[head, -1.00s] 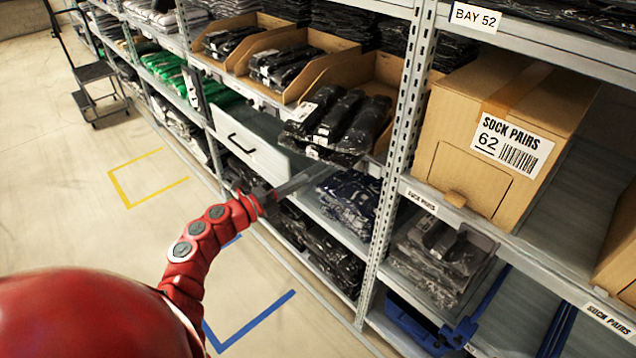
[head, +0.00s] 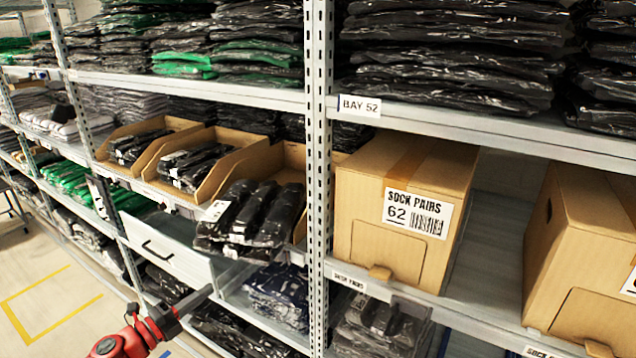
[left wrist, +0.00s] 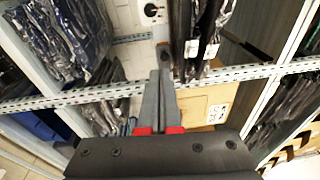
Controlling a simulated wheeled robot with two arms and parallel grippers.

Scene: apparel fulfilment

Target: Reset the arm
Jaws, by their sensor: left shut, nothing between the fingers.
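My left gripper (head: 208,290) is at the lower left of the head view, its red and black wrist below it. Its two grey fingers are closed together with nothing between them. In the left wrist view the fingers (left wrist: 160,78) lie side by side, pointing at a perforated shelf upright. Whether the fingers touch the shelving cannot be told. My right gripper is not in view.
A perforated grey upright (head: 319,180) stands right of the packs. A carton marked SOCK PAIRS 62 (head: 365,235) sits on the right shelf under a BAY 52 label (head: 359,106). Another carton (head: 580,260) is at the far right. Open floor (head: 30,275) with yellow marking is at lower left.

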